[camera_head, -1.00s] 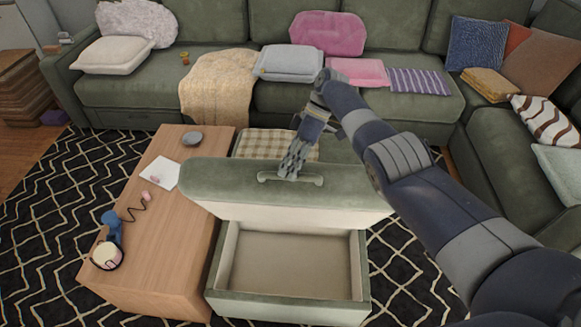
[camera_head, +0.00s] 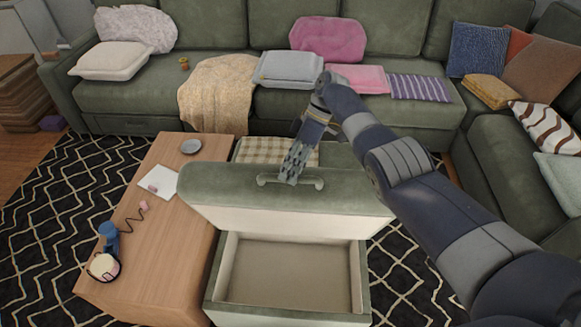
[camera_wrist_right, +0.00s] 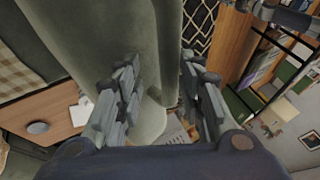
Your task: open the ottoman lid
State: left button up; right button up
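The ottoman is a green upholstered box (camera_head: 213,290) with a hollow beige inside. Its green lid (camera_head: 225,185) is raised and tilted, and the open compartment shows below it. A handle (camera_head: 312,184) runs along the lid's outer face. My right gripper (camera_head: 291,180) reaches down to the handle, with its fingers over the middle of it. In the right wrist view the fingers of this gripper (camera_wrist_right: 162,95) are spread apart, with the green lid (camera_wrist_right: 95,35) behind and between them. My left gripper is not in view.
A wooden coffee table (camera_head: 165,240) stands close on the left, with headphones (camera_head: 104,265), paper (camera_head: 158,183) and a grey dish (camera_head: 190,146). A green sectional sofa (camera_head: 150,95) lines the back and right. Patterned rug (camera_head: 50,220) lies open at the left.

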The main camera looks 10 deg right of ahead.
jog(key=shift+w+d+f, duration=0.25)
jog(key=shift+w+f, duration=0.1)
jog(key=shift+f, duration=0.15)
jog(key=shift+s+r, duration=0.1)
jog(key=shift+r, duration=0.1)
jog(key=shift+a, duration=0.1)
jog(key=v, duration=0.6)
jog(key=shift+v, duration=0.85)
jog(key=shift+a+r, duration=0.1)
